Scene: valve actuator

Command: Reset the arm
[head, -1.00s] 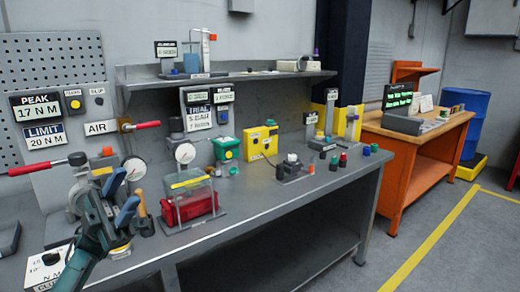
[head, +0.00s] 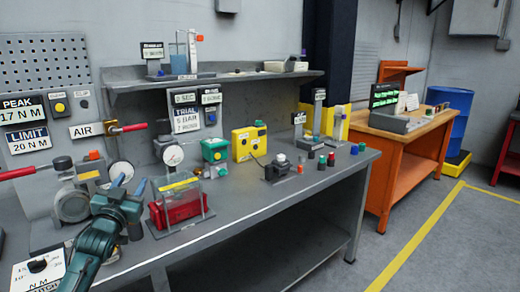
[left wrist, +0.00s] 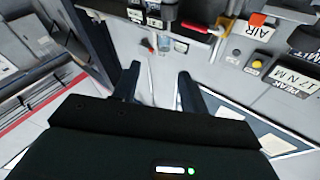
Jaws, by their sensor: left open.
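My left gripper (head: 129,184) is in the lower left of the head view, in front of the bench. Its two blue fingers are apart, pointing up and away, with nothing seen between them. It is in front of a grey round housing (head: 72,204) and left of the clear guard over a red block (head: 180,207); I cannot tell whether it touches anything. In the left wrist view the dark fingers (left wrist: 158,74) are also apart and empty. My right gripper is in neither view.
The grey bench (head: 262,207) carries gauges, a green box (head: 215,150) and a yellow box (head: 248,141). A red-handled air valve (head: 127,128) and a red lever (head: 25,171) stick out at the left. The orange bench (head: 402,160) stands right, with clear floor before it.

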